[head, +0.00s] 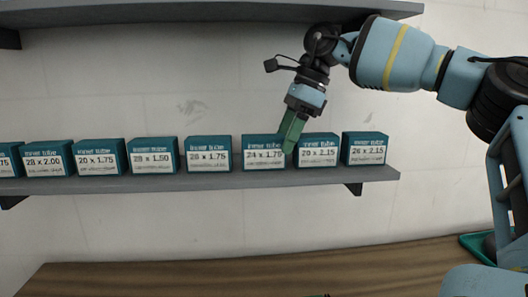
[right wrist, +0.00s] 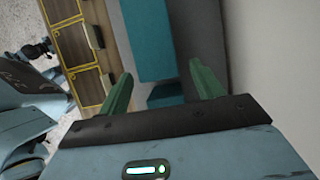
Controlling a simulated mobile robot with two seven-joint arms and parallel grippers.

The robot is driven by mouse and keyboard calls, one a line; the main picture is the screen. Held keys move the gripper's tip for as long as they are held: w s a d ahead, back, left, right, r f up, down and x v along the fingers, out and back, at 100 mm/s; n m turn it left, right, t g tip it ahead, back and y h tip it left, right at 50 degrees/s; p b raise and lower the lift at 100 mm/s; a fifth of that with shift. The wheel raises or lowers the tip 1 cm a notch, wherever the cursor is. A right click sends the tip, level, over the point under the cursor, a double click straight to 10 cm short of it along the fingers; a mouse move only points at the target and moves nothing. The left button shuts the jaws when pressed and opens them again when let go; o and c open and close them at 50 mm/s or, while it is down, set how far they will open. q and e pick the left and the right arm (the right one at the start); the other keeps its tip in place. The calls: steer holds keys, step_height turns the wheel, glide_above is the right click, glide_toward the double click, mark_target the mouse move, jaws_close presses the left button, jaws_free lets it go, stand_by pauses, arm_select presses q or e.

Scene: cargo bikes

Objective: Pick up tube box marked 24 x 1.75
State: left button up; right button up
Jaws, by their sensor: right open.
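The tube box marked 24 x 1.75 (head: 262,155) is a teal box with a white label. It stands upright in a row on the grey shelf (head: 215,181), between the 28 x 1.75 and 20 x 2.15 boxes. My right gripper (head: 293,142) points down at its right end, overlapping its right edge in the head view; I cannot tell if it touches. In the right wrist view its green fingers (right wrist: 161,82) are apart, with teal box surfaces (right wrist: 147,40) beyond them. No label shows there. My left gripper is out of view.
The 20 x 2.15 box (head: 316,151) stands close on the right, the 28 x 1.75 box (head: 208,155) on the left with a small gap. Another shelf (head: 200,12) runs above. A wooden surface (head: 220,279) lies below.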

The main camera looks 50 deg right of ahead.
mark_target(265, 136)
steer(key=w+a, duration=0.2)
steer(key=a, duration=0.1)
steer(key=shift+w, duration=0.3)
steer(key=shift+w+a+f+p, duration=0.1)
steer(key=shift+w+a+p, duration=0.1)
steer(key=shift+a+p, duration=0.15)
steer(key=shift+w+f, duration=0.1)
steer(key=shift+f, duration=0.35)
steer(key=c, duration=1.2)
